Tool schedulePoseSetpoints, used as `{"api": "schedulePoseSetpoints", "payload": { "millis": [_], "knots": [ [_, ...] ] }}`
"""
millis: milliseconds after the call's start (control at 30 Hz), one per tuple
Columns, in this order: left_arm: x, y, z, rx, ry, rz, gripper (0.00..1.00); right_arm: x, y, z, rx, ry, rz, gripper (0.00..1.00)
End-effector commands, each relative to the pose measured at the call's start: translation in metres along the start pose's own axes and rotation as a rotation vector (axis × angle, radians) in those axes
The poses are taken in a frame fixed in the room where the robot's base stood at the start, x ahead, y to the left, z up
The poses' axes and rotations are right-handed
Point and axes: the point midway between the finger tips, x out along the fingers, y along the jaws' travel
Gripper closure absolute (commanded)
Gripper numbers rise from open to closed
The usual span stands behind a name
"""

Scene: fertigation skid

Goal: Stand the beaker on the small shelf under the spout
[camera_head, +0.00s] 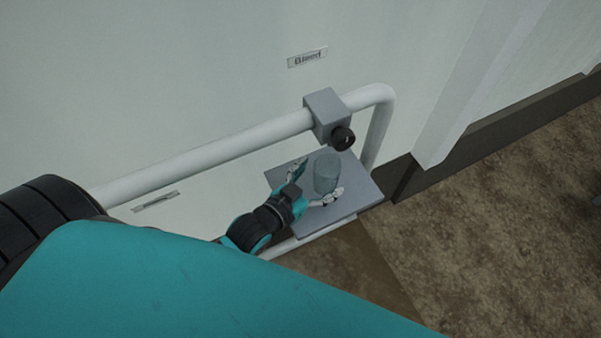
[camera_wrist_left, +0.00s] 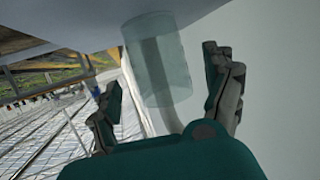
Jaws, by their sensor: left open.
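The beaker (camera_head: 326,172) is a translucent grey-blue cylinder. It stands upright on the small grey shelf (camera_head: 352,197), below the dark round spout (camera_head: 342,138) in the head view. My left gripper (camera_head: 320,177) is open, with one finger on each side of the beaker. In the left wrist view the beaker (camera_wrist_left: 158,62) lies ahead of the spread fingers (camera_wrist_left: 165,95), with gaps on both sides. That view appears turned over, and the beaker's far end meets the shelf surface (camera_wrist_left: 225,12). My right gripper is not in view.
A grey block (camera_head: 324,110) carries the spout on a white pipe (camera_head: 210,152) that runs along the pale wall and bends down at the right. Small labels (camera_head: 307,57) are on the wall. Open brown floor (camera_head: 500,240) lies to the right.

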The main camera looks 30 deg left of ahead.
Motion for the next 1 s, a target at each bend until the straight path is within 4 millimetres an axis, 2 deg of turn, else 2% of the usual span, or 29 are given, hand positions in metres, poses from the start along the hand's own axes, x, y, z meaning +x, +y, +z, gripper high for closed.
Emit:
{"api": "schedulePoseSetpoints", "payload": {
  "millis": [33, 200, 400, 600, 1000],
  "knots": [
    [-0.013, 0.000, 0.002, 0.001, -0.004, 0.000, 0.15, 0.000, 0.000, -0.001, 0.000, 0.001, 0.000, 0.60],
    [-0.050, 0.000, 0.002, 0.001, -0.004, 0.000, 0.15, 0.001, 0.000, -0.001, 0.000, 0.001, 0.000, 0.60],
    [-0.079, 0.000, 0.001, 0.000, -0.003, 0.000, 0.15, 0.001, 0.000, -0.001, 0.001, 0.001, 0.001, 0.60],
    [-0.088, 0.000, 0.000, 0.001, 0.000, 0.000, 0.15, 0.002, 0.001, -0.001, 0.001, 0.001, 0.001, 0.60],
    [-0.086, -0.003, 0.004, 0.001, -0.045, -0.011, 0.15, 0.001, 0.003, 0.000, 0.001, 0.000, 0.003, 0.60]
  ]
}}
